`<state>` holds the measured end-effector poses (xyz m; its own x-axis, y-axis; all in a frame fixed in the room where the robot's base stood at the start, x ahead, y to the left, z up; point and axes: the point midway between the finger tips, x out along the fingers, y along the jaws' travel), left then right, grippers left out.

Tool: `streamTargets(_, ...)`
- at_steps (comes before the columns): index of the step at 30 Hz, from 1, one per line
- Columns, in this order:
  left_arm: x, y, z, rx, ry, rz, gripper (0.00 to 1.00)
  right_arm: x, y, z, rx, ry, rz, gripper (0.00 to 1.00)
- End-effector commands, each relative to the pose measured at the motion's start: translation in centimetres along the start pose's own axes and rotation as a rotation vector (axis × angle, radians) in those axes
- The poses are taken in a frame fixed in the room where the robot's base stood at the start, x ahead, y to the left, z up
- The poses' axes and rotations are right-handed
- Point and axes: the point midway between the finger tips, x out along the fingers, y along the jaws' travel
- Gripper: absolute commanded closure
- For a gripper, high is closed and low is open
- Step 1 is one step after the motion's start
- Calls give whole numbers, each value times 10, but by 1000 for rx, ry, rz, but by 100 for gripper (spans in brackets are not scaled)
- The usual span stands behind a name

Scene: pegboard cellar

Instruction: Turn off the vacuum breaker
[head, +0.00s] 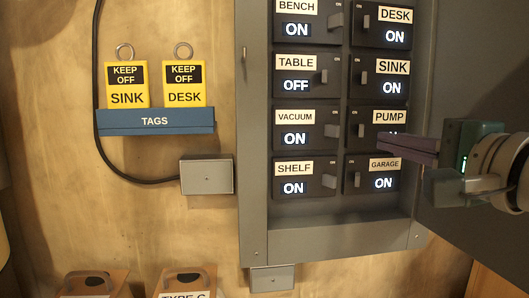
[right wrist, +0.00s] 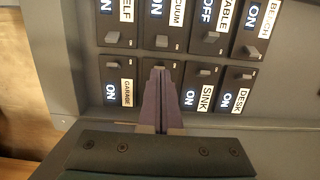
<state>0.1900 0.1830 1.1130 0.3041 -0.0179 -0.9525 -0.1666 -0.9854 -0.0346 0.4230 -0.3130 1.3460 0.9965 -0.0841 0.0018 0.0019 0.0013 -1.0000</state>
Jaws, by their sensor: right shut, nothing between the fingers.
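The vacuum breaker (head: 296,123) is third down in the left column of the panel, and its display reads ON. Its small grey lever (head: 331,130) sits at its right side. In the right wrist view the vacuum breaker's lever (right wrist: 161,41) lies just beyond my fingertips. My right gripper (head: 380,143) is shut and empty, reaching in from the right. Its purple fingers overlap the lower part of the pump breaker (head: 390,117). I cannot tell whether the tips touch the panel. In the wrist view the fingers (right wrist: 158,70) hide most of the pump breaker. My left gripper is not in view.
The table breaker (head: 295,85) above reads OFF; bench, shelf (head: 294,188), desk, sink and garage read ON. The grey panel door (head: 480,70) hangs open at right. Left on the wall, a blue rack (head: 155,122) holds yellow sink and desk tags.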

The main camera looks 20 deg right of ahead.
Motion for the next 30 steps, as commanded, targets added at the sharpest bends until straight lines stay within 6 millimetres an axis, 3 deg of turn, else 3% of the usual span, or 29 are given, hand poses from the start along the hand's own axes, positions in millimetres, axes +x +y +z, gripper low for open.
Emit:
streamTargets(13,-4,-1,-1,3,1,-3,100,9,-2,0,0,0,1,100)
streamTargets(24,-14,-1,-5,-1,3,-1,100,72,-2,0,-1,0,2,100)
streamTargets(30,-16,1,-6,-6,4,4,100,93,-1,0,-1,0,2,100)
